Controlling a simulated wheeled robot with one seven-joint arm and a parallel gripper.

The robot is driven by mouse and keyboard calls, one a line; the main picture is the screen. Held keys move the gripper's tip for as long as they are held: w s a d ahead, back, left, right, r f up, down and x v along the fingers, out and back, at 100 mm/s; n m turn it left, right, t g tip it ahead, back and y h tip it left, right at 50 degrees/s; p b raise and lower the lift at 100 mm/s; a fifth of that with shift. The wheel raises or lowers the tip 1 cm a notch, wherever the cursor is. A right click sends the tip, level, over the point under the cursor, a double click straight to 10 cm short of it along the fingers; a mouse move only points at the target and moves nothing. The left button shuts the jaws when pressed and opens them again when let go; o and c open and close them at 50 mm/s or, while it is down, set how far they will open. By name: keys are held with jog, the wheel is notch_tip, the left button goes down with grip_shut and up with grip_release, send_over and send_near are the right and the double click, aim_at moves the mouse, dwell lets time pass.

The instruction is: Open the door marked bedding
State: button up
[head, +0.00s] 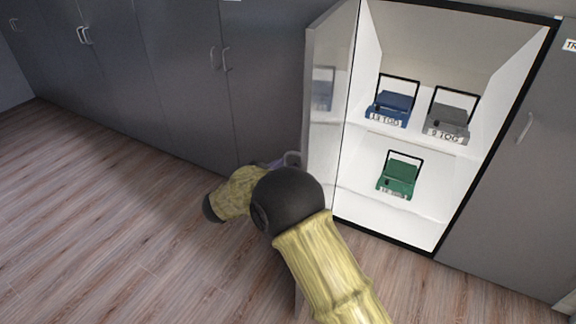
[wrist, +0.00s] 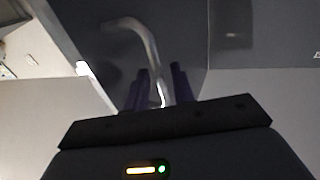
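A grey cupboard door (head: 322,105) stands swung wide open at the left of a lit white cupboard (head: 455,215). Its metal handle (head: 291,157) is on the door's outer side, low in the head view. My gripper (head: 276,163) is at that handle, partly hidden behind my arm. In the wrist view the curved handle (wrist: 136,30) runs down between the two dark fingers of my gripper (wrist: 161,82). The fingers stand apart with some gap beside the handle. No bedding label is readable in either view.
Blue (head: 390,108), grey (head: 448,122) and green (head: 397,180) bedding packs sit on the cupboard's shelves. Closed grey doors (head: 185,70) line the wall to the left, and another closed door (head: 520,190) is at the right. The wooden floor (head: 100,220) is clear at the left.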

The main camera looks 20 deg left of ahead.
jog(key=v, duration=1.6)
jog(key=shift+s+a, duration=0.15)
jog(key=shift+s, duration=0.2)
jog(key=shift+w, duration=0.1)
